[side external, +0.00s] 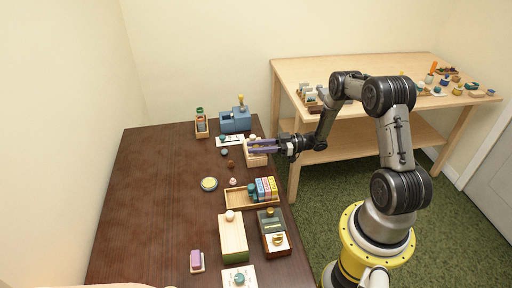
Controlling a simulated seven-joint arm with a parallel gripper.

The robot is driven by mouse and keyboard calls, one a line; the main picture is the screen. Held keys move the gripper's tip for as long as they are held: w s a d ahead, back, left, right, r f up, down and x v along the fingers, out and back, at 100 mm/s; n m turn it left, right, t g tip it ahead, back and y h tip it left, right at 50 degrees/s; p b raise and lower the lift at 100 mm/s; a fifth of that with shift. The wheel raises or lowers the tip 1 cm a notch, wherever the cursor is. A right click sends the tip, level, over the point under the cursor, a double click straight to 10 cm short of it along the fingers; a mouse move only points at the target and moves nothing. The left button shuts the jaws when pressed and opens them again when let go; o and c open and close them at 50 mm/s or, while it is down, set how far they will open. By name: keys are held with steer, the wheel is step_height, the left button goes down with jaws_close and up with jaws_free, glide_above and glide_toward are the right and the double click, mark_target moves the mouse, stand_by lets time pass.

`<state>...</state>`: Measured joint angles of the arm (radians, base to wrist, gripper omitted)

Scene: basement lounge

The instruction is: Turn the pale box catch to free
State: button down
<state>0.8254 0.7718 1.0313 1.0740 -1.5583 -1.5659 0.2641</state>
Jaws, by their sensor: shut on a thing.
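The pale box (256,161) stands near the right edge of the dark table, towards its far end. My gripper (251,146), with purple fingers, reaches in from the right just over this box and is shut on a small part at its top, which looks like the catch. The fingers cover most of the catch, so its angle and whether it is turned to free cannot be made out.
A blue box (235,124) with a yellow knob stands behind. In front are a wooden tray (238,199) with coloured blocks, a pale green-sided box (232,238) and a dark green-topped box (273,236). The table's left side (150,200) is clear.

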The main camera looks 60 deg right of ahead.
steer(key=n+g+y, duration=0.4)
steer(key=g, duration=0.1)
steer(key=shift+w+f+n+g, duration=0.1)
steer(key=shift+n+g, duration=0.2)
steer(key=shift+g, duration=0.1)
steer(key=shift+n+g+y, duration=0.9)
steer(key=shift+n+g, duration=0.7)
steer(key=shift+g, duration=1.1)
steer(key=c, duration=0.6)
jaws_free()
